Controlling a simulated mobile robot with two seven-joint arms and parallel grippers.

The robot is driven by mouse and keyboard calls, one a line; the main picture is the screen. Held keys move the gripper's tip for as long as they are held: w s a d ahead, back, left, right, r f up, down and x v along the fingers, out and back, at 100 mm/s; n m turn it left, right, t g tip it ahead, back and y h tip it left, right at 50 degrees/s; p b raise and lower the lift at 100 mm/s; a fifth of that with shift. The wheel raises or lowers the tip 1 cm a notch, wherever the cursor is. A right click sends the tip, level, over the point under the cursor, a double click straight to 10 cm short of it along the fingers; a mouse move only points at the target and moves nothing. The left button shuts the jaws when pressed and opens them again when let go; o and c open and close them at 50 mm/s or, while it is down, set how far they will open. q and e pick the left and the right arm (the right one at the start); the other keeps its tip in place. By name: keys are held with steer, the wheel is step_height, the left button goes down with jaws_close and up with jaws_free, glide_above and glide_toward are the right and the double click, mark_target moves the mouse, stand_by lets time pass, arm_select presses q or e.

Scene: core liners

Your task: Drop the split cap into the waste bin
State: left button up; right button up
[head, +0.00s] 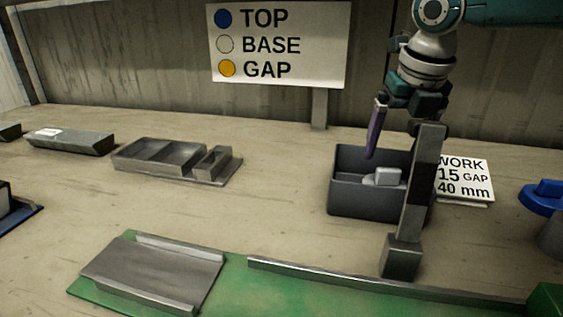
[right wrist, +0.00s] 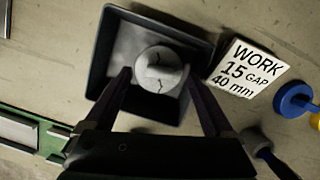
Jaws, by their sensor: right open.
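The waste bin (head: 350,201) is a dark, open-topped box right of centre in the head view; its rim also shows in the right wrist view (right wrist: 100,62). The split cap (right wrist: 158,70) is pale grey and round with dark crack lines. It is inside the bin, and it also shows in the head view (head: 387,176). My right gripper (head: 394,154) is open above the bin, pointing down. Its two dark purple fingers (right wrist: 158,77) appear on either side of the cap with space between them. A grey post hides one finger in the head view. My left gripper is not in view.
A grey upright post (head: 421,185) stands in front of the bin. A WORK card (head: 464,178) lies to the bin's right, with a blue object (head: 542,197) beyond. A grey divided tray (head: 150,170) is at left, and a green mat (head: 235,293) in front.

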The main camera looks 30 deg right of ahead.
steer(key=p+v, duration=0.1)
steer(key=v, duration=0.9)
steer(key=shift+p, duration=0.3)
